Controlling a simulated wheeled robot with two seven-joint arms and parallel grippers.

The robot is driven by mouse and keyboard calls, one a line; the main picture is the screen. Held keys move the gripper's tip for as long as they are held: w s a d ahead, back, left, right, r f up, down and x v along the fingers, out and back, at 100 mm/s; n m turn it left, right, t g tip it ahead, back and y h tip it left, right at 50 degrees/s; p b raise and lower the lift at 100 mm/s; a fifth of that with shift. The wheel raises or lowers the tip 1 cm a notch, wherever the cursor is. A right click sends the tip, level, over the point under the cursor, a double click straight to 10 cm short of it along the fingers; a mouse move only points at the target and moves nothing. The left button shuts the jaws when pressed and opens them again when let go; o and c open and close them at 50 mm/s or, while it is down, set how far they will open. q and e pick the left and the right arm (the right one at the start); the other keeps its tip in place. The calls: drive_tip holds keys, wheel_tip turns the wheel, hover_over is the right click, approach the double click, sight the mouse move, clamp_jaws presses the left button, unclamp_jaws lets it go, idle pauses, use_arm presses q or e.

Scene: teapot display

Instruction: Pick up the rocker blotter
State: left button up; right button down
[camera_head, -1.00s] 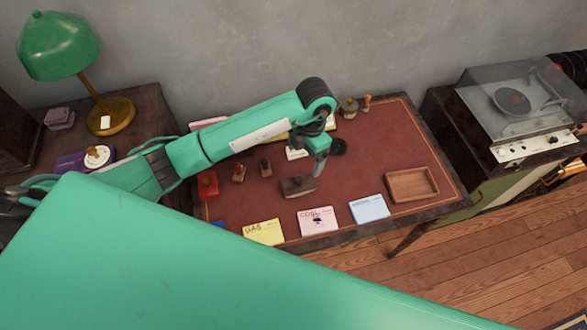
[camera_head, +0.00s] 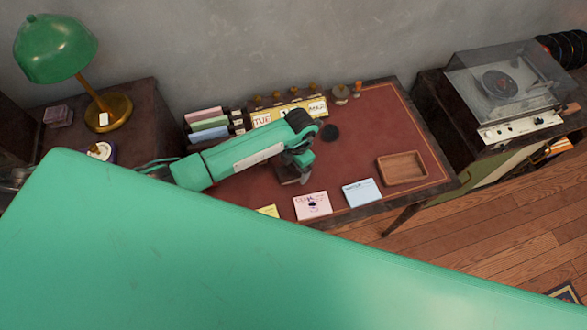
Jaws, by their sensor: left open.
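The rocker blotter (camera_head: 287,178), a small dark brown block, lies on the red desk top (camera_head: 365,135), mostly hidden beneath my left gripper. My left gripper (camera_head: 300,172) is just above or around it, pointing down; its fingertips are too small and covered to tell whether they touch it. The left gripper is open. My right gripper is not in view.
A wooden tray (camera_head: 402,168) sits at the desk's right. A pink card (camera_head: 313,205) and a blue card (camera_head: 361,193) lie along the front edge. A row of stamps and labelled cards (camera_head: 290,112) stands along the back.

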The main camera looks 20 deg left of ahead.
use_arm(q)
drive_tip(key=shift+f, duration=0.9)
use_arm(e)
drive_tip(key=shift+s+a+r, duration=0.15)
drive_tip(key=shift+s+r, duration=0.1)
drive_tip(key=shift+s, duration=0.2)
use_arm(q)
drive_tip(key=c, duration=1.3)
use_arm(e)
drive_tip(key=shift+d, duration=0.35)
use_arm(q)
drive_tip(key=shift+r, duration=0.15)
